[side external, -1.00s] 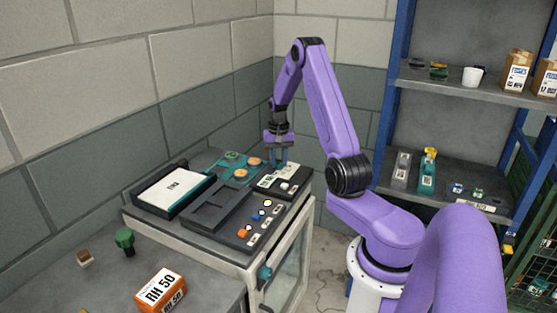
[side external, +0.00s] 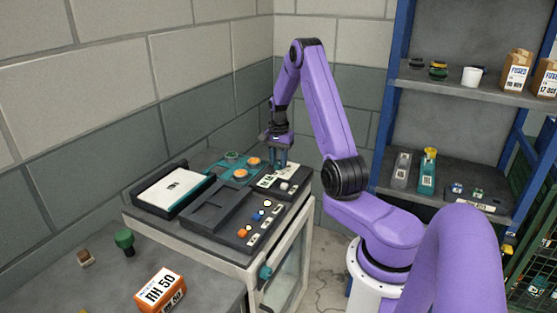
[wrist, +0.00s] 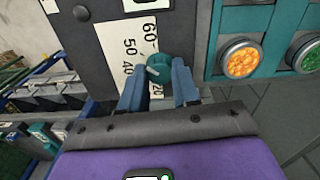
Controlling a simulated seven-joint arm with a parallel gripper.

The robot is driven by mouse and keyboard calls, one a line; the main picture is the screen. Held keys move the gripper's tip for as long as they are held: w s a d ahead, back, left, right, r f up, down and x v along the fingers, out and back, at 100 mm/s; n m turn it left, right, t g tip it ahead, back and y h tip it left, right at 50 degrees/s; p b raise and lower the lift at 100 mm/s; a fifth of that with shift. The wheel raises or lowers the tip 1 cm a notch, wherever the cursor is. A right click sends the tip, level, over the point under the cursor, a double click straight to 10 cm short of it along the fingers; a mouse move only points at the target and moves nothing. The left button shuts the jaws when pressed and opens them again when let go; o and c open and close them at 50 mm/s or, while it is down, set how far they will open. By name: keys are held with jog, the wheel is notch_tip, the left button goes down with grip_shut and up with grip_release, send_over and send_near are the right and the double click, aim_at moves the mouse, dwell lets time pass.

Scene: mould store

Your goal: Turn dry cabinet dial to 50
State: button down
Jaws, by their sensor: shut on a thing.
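The dry cabinet dial (wrist: 160,66) is a round teal knob on a dark panel beside a white scale plate (wrist: 126,60). The scale reads 60, 50, 40 and 20 around the knob. A pale mark shows on the knob's left side, but I cannot tell exactly which number it points to. My gripper (wrist: 160,72) is shut on the dial, with one blue finger on each side of it. In the side view my gripper (side external: 278,167) points down at the back right of the cabinet top (side external: 190,232), and the dial is hidden there by the fingers.
Orange and green domed lights (wrist: 242,60) stand close beside the dial. A dark tray (side external: 215,207), a white-topped box (side external: 172,187) and a row of coloured buttons (side external: 262,216) share the top. An orange RH 50 box (side external: 160,288) sits on the front bench.

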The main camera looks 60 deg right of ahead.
aim_at(278, 162)
jog(key=shift+r, duration=0.1)
jog(key=c, duration=0.8)
grip_release()
notch_tip(278, 162, up, 17)
jog(key=shift+r, duration=0.2)
